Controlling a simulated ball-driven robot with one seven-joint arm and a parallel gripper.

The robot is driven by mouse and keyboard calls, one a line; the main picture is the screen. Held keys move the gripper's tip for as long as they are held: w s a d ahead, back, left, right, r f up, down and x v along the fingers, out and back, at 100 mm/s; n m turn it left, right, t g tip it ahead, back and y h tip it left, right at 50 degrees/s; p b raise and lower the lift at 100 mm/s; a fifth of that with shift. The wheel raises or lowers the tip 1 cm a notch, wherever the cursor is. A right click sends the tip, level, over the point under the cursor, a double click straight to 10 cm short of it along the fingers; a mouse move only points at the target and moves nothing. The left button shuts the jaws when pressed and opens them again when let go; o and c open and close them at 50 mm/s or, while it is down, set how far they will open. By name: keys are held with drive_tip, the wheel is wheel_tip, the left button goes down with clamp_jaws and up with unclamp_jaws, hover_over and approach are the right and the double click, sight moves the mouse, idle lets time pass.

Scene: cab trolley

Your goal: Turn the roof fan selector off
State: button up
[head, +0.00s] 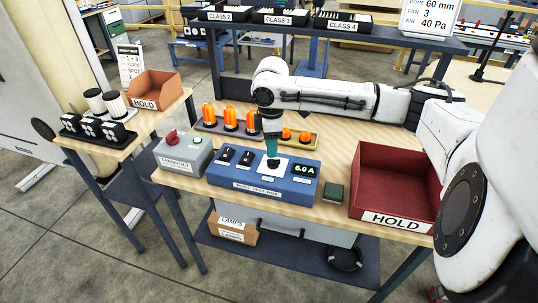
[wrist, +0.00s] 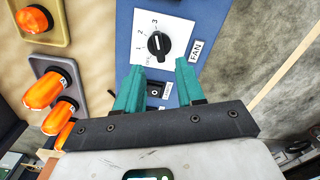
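The blue roof test box (head: 232,185) stands on the wooden bench. Its fan selector is a black round knob (wrist: 159,44) on a white plate marked 1, 2 and 3, with a FAN label beside it in the wrist view. A pale line on the knob appears to point toward the 3. My gripper (wrist: 162,66) has two teal fingers, spread apart with nothing between them. The knob lies just beyond the fingertips in the wrist view, apart from them. In the head view my gripper (head: 271,154) points down over the box and partly hides the selector.
A small display (head: 304,170) reads 6.0 A beside the selector; two black switches (head: 236,156) are at left. A grey box with a red button (head: 183,152) stands left, a red HOLD bin (head: 397,160) right. Orange lamps (head: 230,117) stand behind.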

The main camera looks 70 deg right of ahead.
sight(274, 162)
drive_tip(key=shift+f, duration=2.5)
drive_tip(key=shift+c, duration=0.4)
clamp_jaws()
